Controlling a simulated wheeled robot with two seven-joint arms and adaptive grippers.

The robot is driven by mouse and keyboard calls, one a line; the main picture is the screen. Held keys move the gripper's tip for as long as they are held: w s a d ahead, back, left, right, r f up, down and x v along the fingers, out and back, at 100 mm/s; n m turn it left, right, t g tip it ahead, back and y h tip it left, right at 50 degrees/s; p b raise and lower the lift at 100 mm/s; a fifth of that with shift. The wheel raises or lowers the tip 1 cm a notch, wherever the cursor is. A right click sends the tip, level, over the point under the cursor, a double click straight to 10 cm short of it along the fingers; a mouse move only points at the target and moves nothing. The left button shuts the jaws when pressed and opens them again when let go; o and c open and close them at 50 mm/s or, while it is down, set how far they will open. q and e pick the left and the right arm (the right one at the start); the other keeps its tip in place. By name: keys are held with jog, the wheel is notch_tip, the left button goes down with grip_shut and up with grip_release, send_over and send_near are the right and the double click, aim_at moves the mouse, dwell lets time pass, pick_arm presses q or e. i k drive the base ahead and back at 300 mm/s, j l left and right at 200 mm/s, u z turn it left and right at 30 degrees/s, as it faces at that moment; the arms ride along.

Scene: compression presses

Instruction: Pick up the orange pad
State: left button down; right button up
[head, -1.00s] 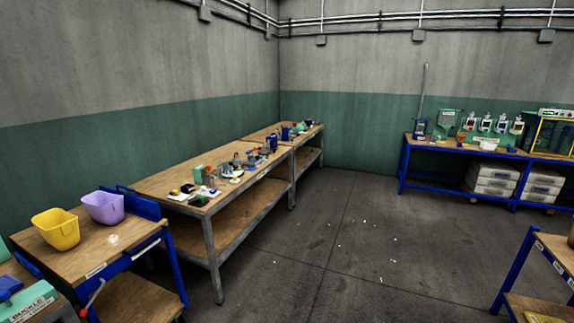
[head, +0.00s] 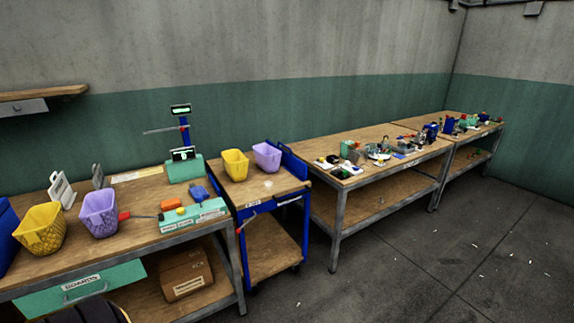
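A small orange piece (head: 171,204), which looks like the orange pad, is on the near left workbench (head: 55,272). It sits by the back edge of a green press base (head: 195,216) near the bench's right end. A blue piece (head: 198,193) lies just to its right, and a red-handled lever is to its left. Whether the orange piece rests on the base or the bench top is too small to tell. Neither of my grippers is in view.
A yellow bin (head: 40,229) and a purple bin (head: 99,214) stand left of the press. A blue cart (head: 262,192) with two more bins adjoins the bench. A long bench (head: 330,189) with small items runs along the wall. Open floor (head: 400,265) lies at right.

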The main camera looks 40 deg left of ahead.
aim_at(175, 203)
jog(key=u, duration=2.15)
